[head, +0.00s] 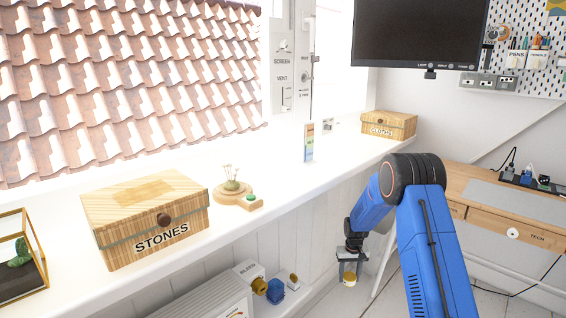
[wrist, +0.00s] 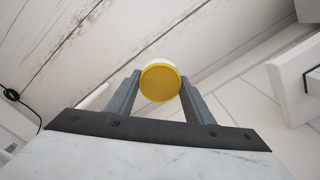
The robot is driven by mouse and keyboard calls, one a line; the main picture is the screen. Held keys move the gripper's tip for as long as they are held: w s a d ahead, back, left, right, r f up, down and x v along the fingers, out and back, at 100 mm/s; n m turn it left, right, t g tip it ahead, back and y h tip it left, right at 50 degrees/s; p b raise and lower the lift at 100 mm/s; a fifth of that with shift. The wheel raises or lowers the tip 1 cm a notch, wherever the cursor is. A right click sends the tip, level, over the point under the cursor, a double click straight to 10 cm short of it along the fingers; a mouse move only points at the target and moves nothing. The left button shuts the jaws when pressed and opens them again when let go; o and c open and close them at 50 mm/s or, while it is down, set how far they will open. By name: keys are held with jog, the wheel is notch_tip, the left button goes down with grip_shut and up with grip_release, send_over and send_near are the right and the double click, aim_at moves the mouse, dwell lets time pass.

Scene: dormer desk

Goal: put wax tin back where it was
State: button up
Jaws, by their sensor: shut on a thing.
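The wax tin, a small round thing with a yellow end face (wrist: 160,84) and a paler side, is between the two grey fingers of my gripper (wrist: 161,92) in the wrist view. The gripper is shut on it. In the head view my gripper (head: 350,260) hangs low, below the front edge of the white sill and left of the wooden desk. The tin (head: 349,279) shows there as a small yellowish bit under the fingers. It is held in the air, clear of any surface. No label on it can be read.
The white sill (head: 300,185) holds a box marked STONES (head: 150,225), a small wooden stand (head: 238,200), a bookmark-like card (head: 309,143) and a box marked CLOTHS (head: 388,125). Below are a radiator (head: 205,298) and the wooden desk (head: 470,185). The sill has bare stretches between things.

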jog(key=s+f, duration=0.5)
jog(key=s, duration=0.8)
jog(key=shift+f, duration=0.1)
